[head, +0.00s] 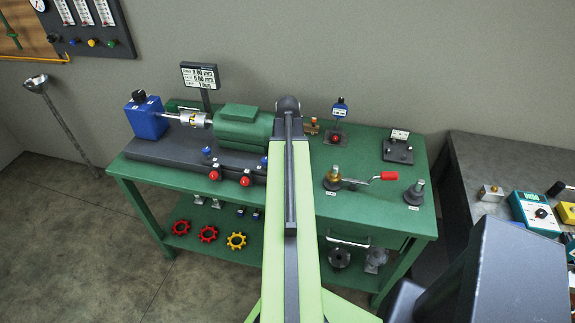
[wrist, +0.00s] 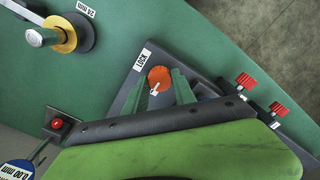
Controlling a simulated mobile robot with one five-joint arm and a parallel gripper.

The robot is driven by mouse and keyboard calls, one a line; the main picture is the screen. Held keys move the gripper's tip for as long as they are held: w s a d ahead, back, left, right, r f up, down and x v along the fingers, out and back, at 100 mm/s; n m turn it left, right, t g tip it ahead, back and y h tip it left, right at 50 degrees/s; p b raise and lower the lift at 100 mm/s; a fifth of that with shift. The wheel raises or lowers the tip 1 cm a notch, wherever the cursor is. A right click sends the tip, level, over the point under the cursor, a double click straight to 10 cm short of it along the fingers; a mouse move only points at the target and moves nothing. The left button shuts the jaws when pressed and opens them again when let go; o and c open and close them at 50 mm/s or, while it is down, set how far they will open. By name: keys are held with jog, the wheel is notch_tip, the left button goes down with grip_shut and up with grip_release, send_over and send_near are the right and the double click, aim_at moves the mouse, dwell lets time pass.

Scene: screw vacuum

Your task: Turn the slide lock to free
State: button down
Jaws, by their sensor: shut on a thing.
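The slide lock is an orange-red round knob (wrist: 159,76) on a dark plate (wrist: 128,96) marked LOCK, in the wrist view. A white pointer mark on the knob faces down in the picture, away from the LOCK label (wrist: 142,58). My gripper (wrist: 163,84) has its two green fingers on either side of the knob and is shut on it. My own green arm covers the lower part of the plate, so any other label there is hidden. In the head view my arm hides the lock and my gripper.
The green bench (head: 380,222) carries a motor unit (head: 243,127), a crank with a red handle (head: 389,176) and a dial gauge (head: 340,107). Two red knobs (wrist: 245,80) stand right of the lock in the wrist view. A post with a brass ring (wrist: 61,35) stands upper left.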

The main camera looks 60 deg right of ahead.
jog(key=shift+s, duration=0.1)
jog(key=c, duration=1)
grip_release()
jog(key=shift+c, duration=0.2)
notch_tip(320, 180, up, 17)
jog(key=p, duration=1.7)
jog(key=shift+r, duration=0.2)
